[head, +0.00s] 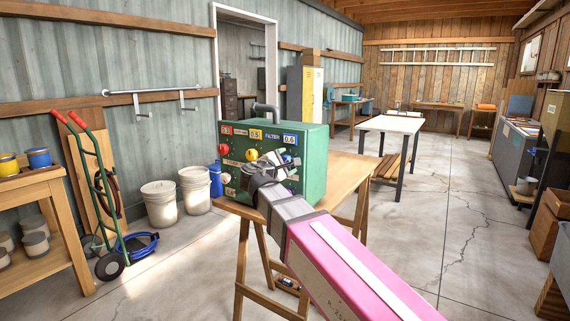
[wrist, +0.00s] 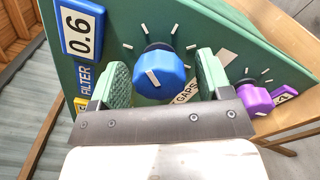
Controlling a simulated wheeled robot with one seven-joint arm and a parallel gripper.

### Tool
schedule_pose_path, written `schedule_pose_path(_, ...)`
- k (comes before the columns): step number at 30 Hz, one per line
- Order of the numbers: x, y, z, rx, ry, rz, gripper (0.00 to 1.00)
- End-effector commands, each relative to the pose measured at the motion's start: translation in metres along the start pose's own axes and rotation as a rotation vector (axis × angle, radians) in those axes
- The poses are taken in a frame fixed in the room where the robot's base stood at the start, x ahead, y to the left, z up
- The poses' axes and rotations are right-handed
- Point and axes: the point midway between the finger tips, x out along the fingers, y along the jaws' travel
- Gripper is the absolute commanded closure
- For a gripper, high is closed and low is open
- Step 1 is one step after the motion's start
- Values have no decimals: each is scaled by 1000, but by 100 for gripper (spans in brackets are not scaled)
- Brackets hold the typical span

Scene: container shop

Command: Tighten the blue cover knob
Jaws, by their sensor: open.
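The green control box (head: 311,150) stands on a wooden trestle table. The blue cover knob (wrist: 162,71) is on its face in the wrist view, with a white pointer line and white tick marks around it. My gripper (wrist: 163,78) is open, with one green-padded finger on each side of the blue knob. Gaps show between the pads and the knob. In the head view my gripper (head: 268,166) is at the box's front and hides the blue knob.
A purple knob (wrist: 257,98) sits right of the blue one, close to the right finger. A 0.6 label (wrist: 83,30) is at upper left. Red and yellow (head: 251,155) knobs show in the head view. The wooden trestle table (head: 345,179) bears the box. Open floor lies to the right.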

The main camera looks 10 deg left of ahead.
Motion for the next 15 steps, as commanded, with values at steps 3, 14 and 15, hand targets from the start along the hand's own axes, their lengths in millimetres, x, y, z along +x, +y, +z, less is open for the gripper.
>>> schedule_pose_path(3,0,0,0,0,0,0,29)
schedule_pose_path(14,0,0,0,0,0,0,78)
schedule_pose_path(15,0,0,0,1,0,0,78)
